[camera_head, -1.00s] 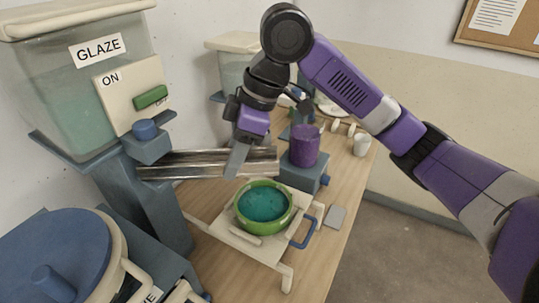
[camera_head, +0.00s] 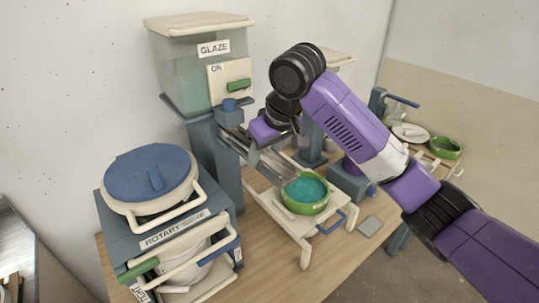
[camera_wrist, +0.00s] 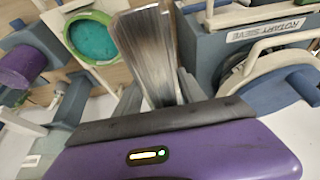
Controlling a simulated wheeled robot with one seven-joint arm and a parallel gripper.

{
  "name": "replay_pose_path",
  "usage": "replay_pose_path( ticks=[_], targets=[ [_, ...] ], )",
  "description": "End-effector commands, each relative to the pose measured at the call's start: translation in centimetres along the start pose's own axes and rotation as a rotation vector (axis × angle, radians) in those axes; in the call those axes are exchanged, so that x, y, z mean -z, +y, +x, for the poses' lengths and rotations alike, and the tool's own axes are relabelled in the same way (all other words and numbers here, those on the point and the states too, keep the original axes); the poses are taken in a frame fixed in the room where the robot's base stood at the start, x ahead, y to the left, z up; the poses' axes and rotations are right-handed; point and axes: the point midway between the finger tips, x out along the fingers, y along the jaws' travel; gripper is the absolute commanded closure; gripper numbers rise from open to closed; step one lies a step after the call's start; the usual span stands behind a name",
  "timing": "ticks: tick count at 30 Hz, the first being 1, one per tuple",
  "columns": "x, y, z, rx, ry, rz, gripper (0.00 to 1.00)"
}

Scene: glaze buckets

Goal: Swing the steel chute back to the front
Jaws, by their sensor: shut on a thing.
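The steel chute (camera_head: 277,168) is a shiny trough running from the blue outlet under the glaze tank (camera_head: 185,78) down towards the front right. Its free end is at the left edge of the green bowl (camera_head: 309,208); I cannot tell whether it overhangs the rim. My gripper (camera_head: 256,156) is shut on the chute partway along, and my arm hides some of the outlet side. In the wrist view, the chute (camera_wrist: 147,48) stretches away between the fingers, beside the bowl (camera_wrist: 68,32) of teal glaze.
The bowl sits on a cream stand (camera_head: 284,222) with a blue handle. The rotary sieve machine (camera_head: 150,230) with a blue lid (camera_head: 150,172) stands front left. A second green bowl (camera_head: 445,150) is at the far right.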

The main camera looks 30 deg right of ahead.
Motion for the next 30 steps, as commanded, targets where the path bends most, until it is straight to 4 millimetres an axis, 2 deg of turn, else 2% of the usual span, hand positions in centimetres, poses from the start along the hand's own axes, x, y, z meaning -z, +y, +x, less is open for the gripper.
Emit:
replay_pose_path(
  ticks=[12,13,15,16,25,30],
  targets=[
    [0.0,0.0,0.0,-0.003,-0.003,0.004,1.00],
    [0.0,0.0,0.0,-0.003,-0.003,0.004,0.47],
    [0.0,0.0,0.0,-0.002,-0.002,0.004,0.33],
    [0.0,0.0,0.0,-0.002,-0.002,0.004,0.31],
    [0.0,0.0,-0.1,-0.002,-0.001,0.004,0.31],
    [0.1,0.0,-1.5,-0.003,0.003,0.003,0.31]
  ],
)
